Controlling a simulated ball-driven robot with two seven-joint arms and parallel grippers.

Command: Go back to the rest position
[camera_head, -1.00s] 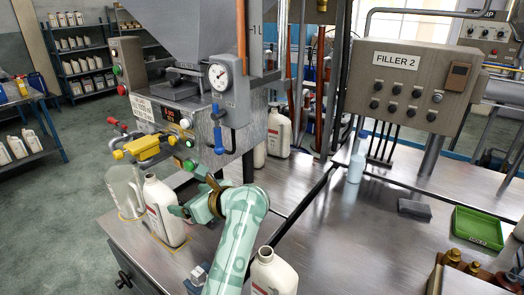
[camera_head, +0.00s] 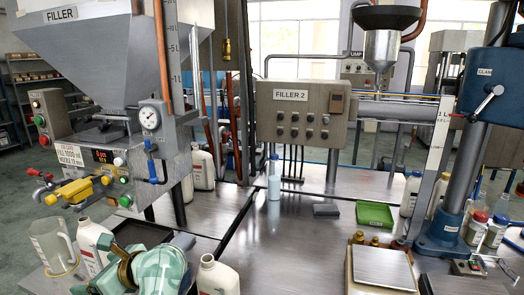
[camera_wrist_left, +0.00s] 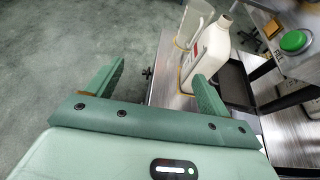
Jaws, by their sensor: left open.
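My left gripper (camera_head: 92,266) is low at the left of the head view, close to a white bottle (camera_head: 92,240) and partly in front of it. The same bottle (camera_wrist_left: 208,48) stands upright just beyond the right finger there, outside the jaws. I cannot tell if they touch. My right gripper is not in view.
A clear jug (camera_head: 52,245) stands left of the bottle. The filler machine (camera_head: 95,120) rises behind. Another white bottle (camera_head: 217,278) stands right of my left arm.

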